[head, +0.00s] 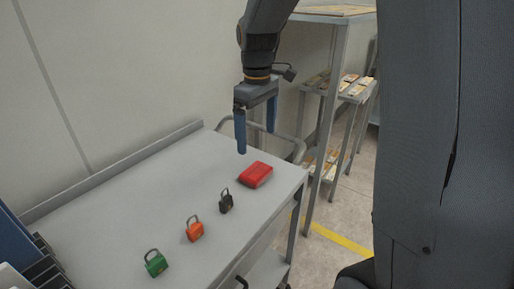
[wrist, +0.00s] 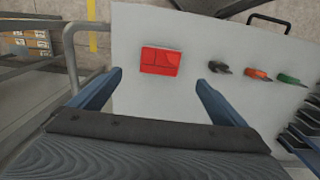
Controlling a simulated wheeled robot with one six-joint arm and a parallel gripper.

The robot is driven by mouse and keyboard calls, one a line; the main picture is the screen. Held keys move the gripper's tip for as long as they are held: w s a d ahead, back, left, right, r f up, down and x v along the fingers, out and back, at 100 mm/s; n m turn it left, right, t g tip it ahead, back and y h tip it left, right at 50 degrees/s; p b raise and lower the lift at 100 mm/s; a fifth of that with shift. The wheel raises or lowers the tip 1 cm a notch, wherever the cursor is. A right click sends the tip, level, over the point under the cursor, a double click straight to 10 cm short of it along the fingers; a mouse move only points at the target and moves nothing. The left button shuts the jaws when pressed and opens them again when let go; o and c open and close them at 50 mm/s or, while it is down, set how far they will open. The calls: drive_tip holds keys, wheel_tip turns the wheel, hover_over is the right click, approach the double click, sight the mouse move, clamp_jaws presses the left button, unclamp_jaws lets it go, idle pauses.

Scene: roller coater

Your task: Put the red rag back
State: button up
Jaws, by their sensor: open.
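The red rag (head: 256,174) lies as a flat, folded block on the grey cart top (head: 120,200), near its right edge. In the wrist view the red rag (wrist: 160,61) shows ahead of the jaws, between their lines. My gripper (head: 256,142) hangs above the cart top, pointing down, a little behind and above the rag. Its two blue fingers are spread apart, with nothing between them. In the wrist view my gripper (wrist: 160,80) is also open and empty, apart from the rag.
A cart handle rail (head: 290,140) is behind my gripper. Shelves (head: 335,90) stand at the back right. The cart's left half is mostly clear.

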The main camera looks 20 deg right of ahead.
drive_tip(key=s+f+m, duration=0.3)
drive_tip(key=s+f, duration=0.1)
drive_tip(key=s, duration=0.4)
drive_tip(key=s+f+m+t, duration=0.1)
drive_tip(key=s+f+m, duration=0.3)
drive_tip(key=s, duration=0.5)
drive_tip(key=shift+a+f, duration=0.15)
drive_tip(key=shift+f, duration=0.45)
